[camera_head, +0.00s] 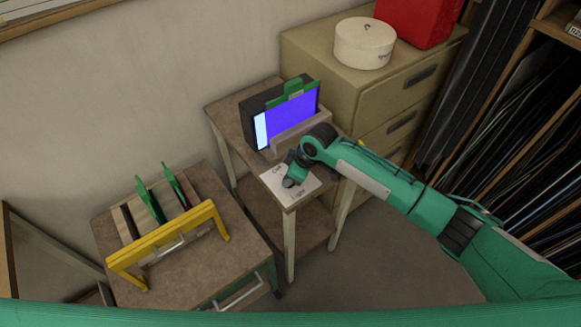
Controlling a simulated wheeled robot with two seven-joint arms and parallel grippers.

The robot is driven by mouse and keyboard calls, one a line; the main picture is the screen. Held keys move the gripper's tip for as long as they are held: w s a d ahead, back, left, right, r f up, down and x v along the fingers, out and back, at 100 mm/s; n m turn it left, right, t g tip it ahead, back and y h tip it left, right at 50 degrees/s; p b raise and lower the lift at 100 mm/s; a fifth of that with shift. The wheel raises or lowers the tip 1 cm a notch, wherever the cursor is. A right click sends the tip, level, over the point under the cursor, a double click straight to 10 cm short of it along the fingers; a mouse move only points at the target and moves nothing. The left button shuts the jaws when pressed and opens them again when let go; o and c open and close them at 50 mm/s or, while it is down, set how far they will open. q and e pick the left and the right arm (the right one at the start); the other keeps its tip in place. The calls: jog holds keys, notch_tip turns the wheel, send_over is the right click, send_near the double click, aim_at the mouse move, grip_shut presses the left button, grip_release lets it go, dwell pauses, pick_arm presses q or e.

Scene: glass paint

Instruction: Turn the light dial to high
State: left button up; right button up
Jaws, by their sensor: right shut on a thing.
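The light dial (289,183) is a small dark knob on a white card (308,188) at the front corner of the small table (229,106). The card reads "Light", with another word partly hidden behind my gripper. My right gripper (292,177) reaches in from the right, points down at the dial and is shut on it. The dial's setting cannot be read, as the gripper covers much of it. Behind it stands a dark box with a lit blue and white panel (290,117). My left gripper is not in view.
A low table (190,262) at left holds a yellow frame (168,245) and a rack with green-topped pieces (148,200). A beige drawer cabinet (398,92) with a round white box (364,43) and a red box (418,18) stands behind. Shelves fill the right.

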jog(key=m+p, duration=0.2)
jog(key=m+t+h+p, duration=0.1)
jog(key=m+p, duration=0.1)
jog(key=m+t+p, duration=0.1)
jog(key=m+p, duration=0.1)
jog(key=shift+s+a+r+m+p, duration=0.15)
jog(key=shift+r+m+p, duration=0.15)
jog(key=m+h+p, duration=0.1)
jog(key=m+p, duration=0.1)
jog(key=m, duration=0.1)
jog(key=shift+a+f+t, duration=0.1)
jog(key=shift+f+t, duration=0.05)
jog(key=shift+t, duration=0.15)
jog(key=shift+m+h+p, duration=0.5)
jog(key=shift+m+p, duration=0.1)
jog(key=shift+m, duration=0.3)
jog(key=shift+f, duration=0.1)
jog(key=o, duration=1)
jog(key=shift+c, duration=0.2)
jog(key=b+v, duration=0.3)
jog(key=v, duration=1)
jog(key=shift+s+r, duration=0.3)
jog(key=shift+s, duration=0.1)
